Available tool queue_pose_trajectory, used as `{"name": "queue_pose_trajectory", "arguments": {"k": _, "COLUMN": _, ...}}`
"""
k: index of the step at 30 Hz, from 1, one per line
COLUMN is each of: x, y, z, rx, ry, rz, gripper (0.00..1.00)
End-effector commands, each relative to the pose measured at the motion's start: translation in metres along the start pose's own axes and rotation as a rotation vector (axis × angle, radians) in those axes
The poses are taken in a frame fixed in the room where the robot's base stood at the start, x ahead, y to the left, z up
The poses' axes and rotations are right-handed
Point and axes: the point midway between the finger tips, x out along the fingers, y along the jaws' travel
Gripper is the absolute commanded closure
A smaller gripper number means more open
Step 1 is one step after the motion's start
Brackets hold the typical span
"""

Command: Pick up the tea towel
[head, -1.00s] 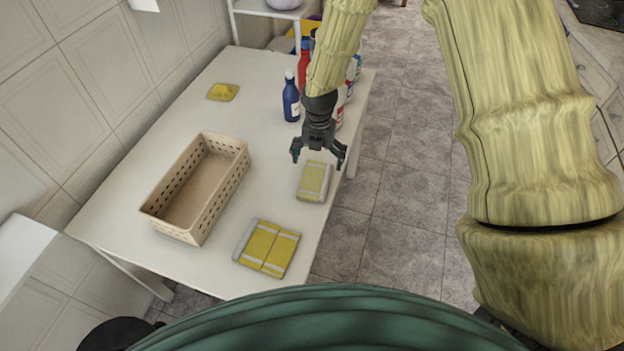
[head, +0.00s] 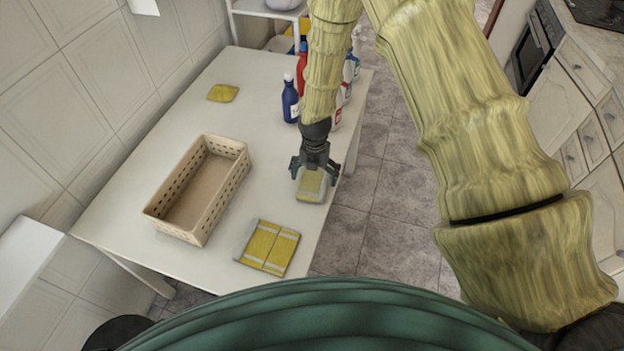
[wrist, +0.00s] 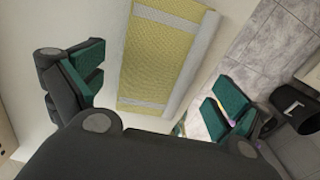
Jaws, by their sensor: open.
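A folded yellow cloth with pale grey bands, which looks like a tea towel (head: 311,187), lies flat near the right edge of the white table (head: 150,190). My gripper (head: 314,171) is open and points down over its far part. In the wrist view the same towel (wrist: 162,50) shows between the spread fingers, its rolled pale edge on the right. I cannot tell how high the fingers are above it. A second, larger folded yellow towel (head: 268,247) with pale bands lies nearer, at the table's front right.
A beige perforated basket (head: 200,190), empty, stands at the left. A small yellow cloth (head: 222,93) lies farther back. A blue bottle (head: 290,101), a red bottle (head: 302,70) and several spray bottles stand beyond my gripper, close to my arm.

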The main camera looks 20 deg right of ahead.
Motion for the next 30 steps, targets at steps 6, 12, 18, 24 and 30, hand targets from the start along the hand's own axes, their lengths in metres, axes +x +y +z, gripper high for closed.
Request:
{"name": "queue_pose_trajectory", "arguments": {"k": 6, "x": 0.013, "y": 0.000, "z": 0.000, "rx": 0.001, "ry": -0.001, "rz": 0.000, "gripper": 0.00}}
{"name": "queue_pose_trajectory", "arguments": {"k": 12, "x": 0.015, "y": 0.000, "z": 0.000, "rx": 0.001, "ry": -0.001, "rz": 0.000, "gripper": 0.00}}
{"name": "queue_pose_trajectory", "arguments": {"k": 18, "x": 0.015, "y": 0.000, "z": 0.000, "rx": 0.001, "ry": -0.001, "rz": 0.000, "gripper": 0.18}}
{"name": "queue_pose_trajectory", "arguments": {"k": 24, "x": 0.015, "y": 0.000, "z": 0.000, "rx": 0.001, "ry": -0.001, "rz": 0.000, "gripper": 0.47}}
{"name": "queue_pose_trajectory", "arguments": {"k": 30, "x": 0.015, "y": -0.001, "z": 0.000, "rx": 0.002, "ry": 0.000, "rz": 0.000, "gripper": 0.47}}
